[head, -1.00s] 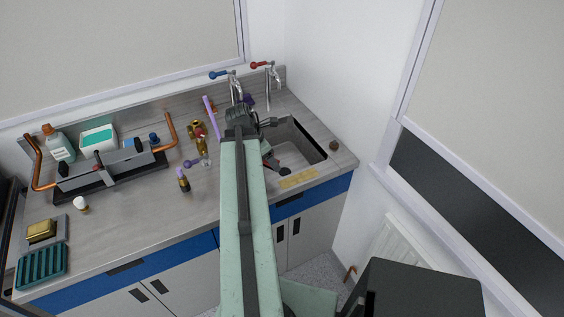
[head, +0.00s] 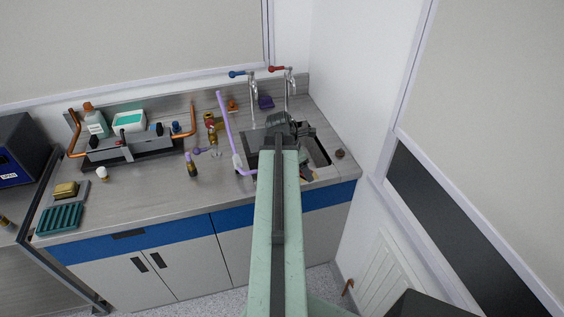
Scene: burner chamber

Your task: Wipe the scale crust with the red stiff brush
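My gripper (head: 290,127) is over the sink (head: 318,150), seen from behind along my pale green arm. The arm hides its fingertips, so I cannot see whether it is open or holds anything. A small patch of red shows by the front of the sink, right of my arm, too small and covered to name as the red stiff brush. I cannot make out the scale crust; much of the sink basin is hidden behind my arm and gripper.
A long purple-handled tool (head: 228,130) is left of my arm. Two taps with blue (head: 238,74) and red (head: 277,69) levers stand behind the sink. A brown round thing (head: 340,153) lies right of it. Brass fittings (head: 211,130) and a copper-pipe burner assembly (head: 130,150) stand left.

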